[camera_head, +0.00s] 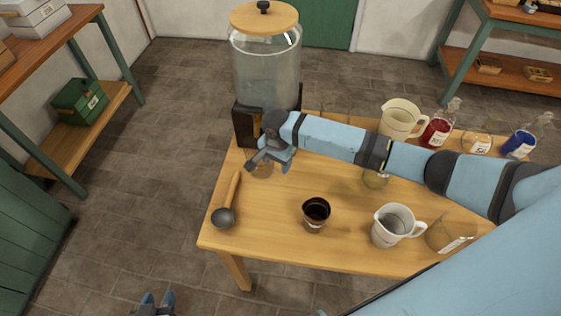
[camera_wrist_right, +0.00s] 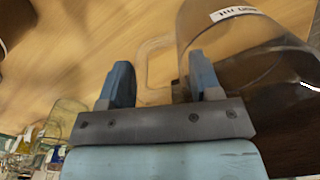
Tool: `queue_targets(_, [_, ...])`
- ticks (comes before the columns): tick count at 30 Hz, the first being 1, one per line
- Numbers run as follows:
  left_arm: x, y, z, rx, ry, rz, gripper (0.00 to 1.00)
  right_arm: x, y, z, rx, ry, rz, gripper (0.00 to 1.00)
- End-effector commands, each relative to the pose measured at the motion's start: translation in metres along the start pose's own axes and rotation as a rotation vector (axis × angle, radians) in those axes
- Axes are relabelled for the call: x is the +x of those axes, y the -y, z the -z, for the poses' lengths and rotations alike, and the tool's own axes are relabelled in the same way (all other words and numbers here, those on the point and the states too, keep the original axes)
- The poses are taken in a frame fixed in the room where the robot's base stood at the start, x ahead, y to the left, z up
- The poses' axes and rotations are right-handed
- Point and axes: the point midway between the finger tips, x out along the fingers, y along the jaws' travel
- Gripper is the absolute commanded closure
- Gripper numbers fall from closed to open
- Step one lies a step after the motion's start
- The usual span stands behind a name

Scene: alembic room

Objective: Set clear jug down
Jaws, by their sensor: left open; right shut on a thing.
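The clear jug (camera_wrist_right: 235,45) fills the upper right of the right wrist view, with a white label on its side and its handle (camera_wrist_right: 151,68) between my fingers. My right gripper (camera_wrist_right: 160,85) is shut on that handle. In the head view my right gripper (camera_head: 268,158) is at the back left of the table, in front of the dispenser's dark stand. Only a faint part of the clear jug (camera_head: 263,170) shows below it, so I cannot tell whether its base touches the table. My left gripper (camera_head: 155,303) is open and empty at the bottom edge, off the table.
A large glass dispenser (camera_head: 266,70) with a wooden lid stands behind the gripper. A cream jug (camera_head: 401,118) and bottles stand behind my right arm.

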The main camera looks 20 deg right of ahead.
Motion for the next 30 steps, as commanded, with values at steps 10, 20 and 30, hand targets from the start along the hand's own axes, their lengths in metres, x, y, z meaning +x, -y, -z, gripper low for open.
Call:
queue_targets(10, [-0.005,0.006,0.0,0.008,0.001,0.009,0.57,0.002,-0.001,0.0,0.0,0.001,-0.003,0.31])
queue_targets(20, [-0.004,0.006,-0.005,0.007,0.007,0.009,0.57,-0.003,-0.001,0.0,-0.001,0.0,-0.002,0.31])
queue_targets(30, [-0.003,0.004,-0.006,0.006,0.008,0.006,0.57,-0.066,0.0,0.0,-0.001,0.001,0.001,0.31])
